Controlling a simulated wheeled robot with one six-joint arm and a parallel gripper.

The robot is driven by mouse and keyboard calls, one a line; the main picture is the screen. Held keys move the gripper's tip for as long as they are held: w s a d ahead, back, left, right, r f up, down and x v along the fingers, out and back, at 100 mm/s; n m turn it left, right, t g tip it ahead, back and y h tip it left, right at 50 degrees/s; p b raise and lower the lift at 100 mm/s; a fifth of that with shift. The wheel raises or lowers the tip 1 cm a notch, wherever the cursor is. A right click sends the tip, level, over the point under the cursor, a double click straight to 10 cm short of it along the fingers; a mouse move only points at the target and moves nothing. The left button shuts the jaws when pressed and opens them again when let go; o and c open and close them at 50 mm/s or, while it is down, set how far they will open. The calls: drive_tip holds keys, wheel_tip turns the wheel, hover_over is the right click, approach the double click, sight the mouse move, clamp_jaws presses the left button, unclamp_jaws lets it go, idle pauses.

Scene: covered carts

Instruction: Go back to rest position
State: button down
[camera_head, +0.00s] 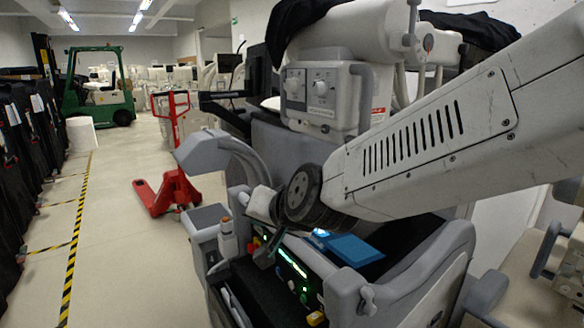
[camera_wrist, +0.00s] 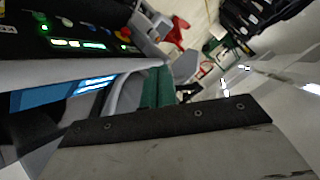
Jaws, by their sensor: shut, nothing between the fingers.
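My arm reaches in from the right in the head view, and my gripper (camera_head: 266,255) points down just above a grey cart's control panel (camera_head: 291,264). The gripper's greenish fingers are together with nothing between them. In the wrist view my gripper (camera_wrist: 157,86) shows as two dark green fingers side by side. The lit panel (camera_wrist: 78,43) appears at the upper left of that view. I cannot tell whether the fingertips touch the panel.
A blue screen (camera_head: 346,248) lies beside the panel, below my arm. A grey curved handle (camera_head: 215,150) rises close left of my wrist. A large grey machine (camera_head: 322,97) stands behind. A red pallet jack (camera_head: 166,190) and green forklift (camera_head: 98,95) stand beyond open floor.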

drive_tip(key=s+d+f+g+h, duration=0.1)
drive_tip(key=s+d+g+h, duration=0.2)
drive_tip(key=s+d, duration=0.9)
drive_tip(key=s+d+f+g+h, duration=0.1)
drive_tip(key=s+d+g+h, duration=0.2)
drive_tip(key=s+d, duration=1)
drive_tip(key=d+g, duration=0.1)
drive_tip(key=d, duration=0.6)
drive_tip(key=shift+d+n+g+h, duration=0.2)
drive_tip(key=shift+n+g+h, duration=0.1)
drive_tip(key=shift+g, duration=0.1)
